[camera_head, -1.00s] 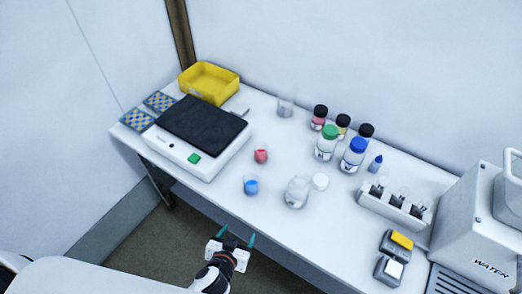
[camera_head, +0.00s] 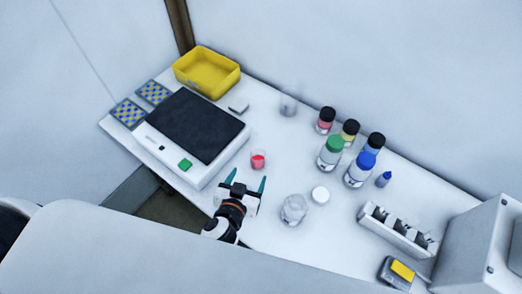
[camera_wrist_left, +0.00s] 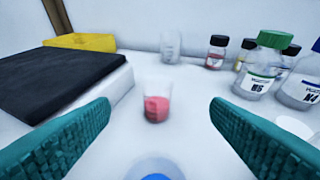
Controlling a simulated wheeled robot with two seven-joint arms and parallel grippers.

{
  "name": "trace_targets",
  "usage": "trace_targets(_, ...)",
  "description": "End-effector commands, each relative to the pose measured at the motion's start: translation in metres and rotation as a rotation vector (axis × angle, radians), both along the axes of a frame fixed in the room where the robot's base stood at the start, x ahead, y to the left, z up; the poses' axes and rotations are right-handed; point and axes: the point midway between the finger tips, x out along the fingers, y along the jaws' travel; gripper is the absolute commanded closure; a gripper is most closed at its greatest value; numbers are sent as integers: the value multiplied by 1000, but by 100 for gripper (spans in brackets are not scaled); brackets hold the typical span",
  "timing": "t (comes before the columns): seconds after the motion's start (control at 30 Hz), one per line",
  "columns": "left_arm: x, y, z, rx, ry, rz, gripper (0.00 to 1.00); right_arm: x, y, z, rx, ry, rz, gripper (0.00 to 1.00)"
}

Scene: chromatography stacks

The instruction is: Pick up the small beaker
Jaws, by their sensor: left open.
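Several vessels could be the small beaker. A small clear beaker with red liquid (camera_head: 258,160) stands upright on the bench right of the hotplate and also shows in the left wrist view (camera_wrist_left: 156,102). A beaker with blue liquid (camera_wrist_left: 155,168) shows partly at the bottom of the left wrist view, between my fingers; my gripper hides it in the head view. A larger empty clear beaker (camera_head: 288,105) stands near the back wall. My left gripper (camera_head: 247,179) is open and empty, teal fingers apart, pointing towards the red-liquid beaker.
A black-topped hotplate (camera_head: 195,125) stands close on the left, with a yellow bin (camera_head: 207,73) behind it. Capped bottles (camera_head: 330,153) stand to the right. A clear round flask (camera_head: 293,209) and a white cap (camera_head: 320,195) lie right of my gripper. Bench between is clear.

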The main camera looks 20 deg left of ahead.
Motion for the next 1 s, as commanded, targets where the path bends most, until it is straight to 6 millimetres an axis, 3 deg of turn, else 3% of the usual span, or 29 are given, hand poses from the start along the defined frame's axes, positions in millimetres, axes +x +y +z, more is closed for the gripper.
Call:
trace_targets(0.1, 22, 0, -6, 3, -2, -1, 29, -13, 0, 8, 0, 16, 0, 32)
trace_targets(0.3, 47, 0, -18, 1, 0, 0, 29, -32, -1, 12, -2, 46, 1, 32)
trace_targets(0.47, 56, 1, -23, 0, 0, 0, 29, -27, -1, 14, -2, 38, 1, 32)
trace_targets(0.63, 76, 4, -33, 3, 0, 0, 29, -13, 0, 21, 0, 18, 1, 32)
trace_targets(0.8, 95, 4, -43, 1, -1, 0, 29, -12, 1, 22, 0, 16, 1, 32)
trace_targets(1.0, 99, 4, -46, 0, 0, 0, 29, -13, 1, 22, 1, 18, 0, 32)
